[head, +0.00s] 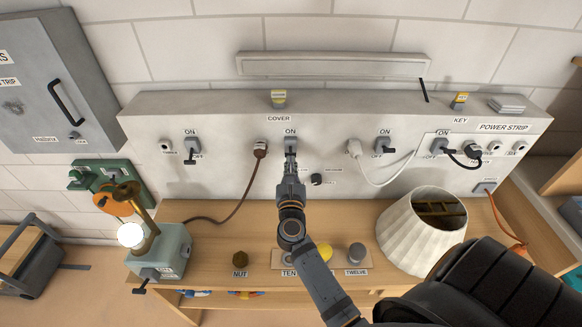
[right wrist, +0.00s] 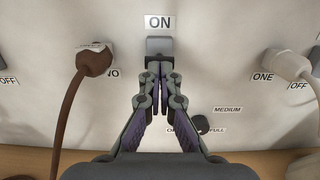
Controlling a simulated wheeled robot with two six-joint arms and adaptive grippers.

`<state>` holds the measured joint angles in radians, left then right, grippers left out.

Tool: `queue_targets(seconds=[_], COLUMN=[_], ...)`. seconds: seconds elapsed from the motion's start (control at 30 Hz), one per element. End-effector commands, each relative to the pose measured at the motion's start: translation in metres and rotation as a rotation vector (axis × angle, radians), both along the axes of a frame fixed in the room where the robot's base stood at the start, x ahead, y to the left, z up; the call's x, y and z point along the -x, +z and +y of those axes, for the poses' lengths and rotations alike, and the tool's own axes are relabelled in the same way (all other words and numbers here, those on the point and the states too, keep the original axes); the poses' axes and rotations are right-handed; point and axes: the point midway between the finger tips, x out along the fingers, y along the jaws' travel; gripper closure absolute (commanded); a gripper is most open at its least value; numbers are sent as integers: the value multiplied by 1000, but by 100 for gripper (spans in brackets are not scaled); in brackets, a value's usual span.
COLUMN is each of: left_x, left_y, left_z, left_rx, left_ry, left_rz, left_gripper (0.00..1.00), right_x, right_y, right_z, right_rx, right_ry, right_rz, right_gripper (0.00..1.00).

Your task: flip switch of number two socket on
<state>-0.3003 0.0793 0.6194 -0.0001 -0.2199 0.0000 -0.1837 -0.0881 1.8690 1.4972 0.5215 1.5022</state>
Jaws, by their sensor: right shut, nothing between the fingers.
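The middle switch (head: 290,143) sits on the pale power strip under an ON label, right of a socket holding a brown plug (head: 260,149). The socket's label is mostly hidden by the plug. In the right wrist view, the switch's grey block (right wrist: 160,46) shows just above my right gripper (right wrist: 160,78). My right gripper (head: 290,160) is shut and empty, its tips at or just under the switch; I cannot tell whether they touch. The fingers hide the switch's lower part and any OFF label, so its lever position is unclear. My left gripper is not in view.
A white plug (head: 354,147) and another switch (head: 384,146) are to the right. A left switch (head: 192,148) has its lever down. A small black knob (head: 316,180) is close beside my gripper. A lampshade (head: 418,232) and a lamp (head: 146,243) stand on the wooden shelf.

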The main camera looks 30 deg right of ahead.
Motion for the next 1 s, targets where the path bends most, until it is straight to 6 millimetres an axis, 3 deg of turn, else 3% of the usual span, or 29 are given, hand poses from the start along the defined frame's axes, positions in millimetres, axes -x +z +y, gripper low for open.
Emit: queue_targets(seconds=[0.3, 1.0], left_x=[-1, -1], left_y=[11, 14], left_z=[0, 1], left_rx=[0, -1], left_ry=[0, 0], left_rz=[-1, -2], left_gripper=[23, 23], right_x=[-1, -2], right_y=[16, 20], right_z=[-1, -1], right_rx=[-1, 1], right_ry=[0, 0], right_rz=[-1, -1], right_gripper=[100, 100])
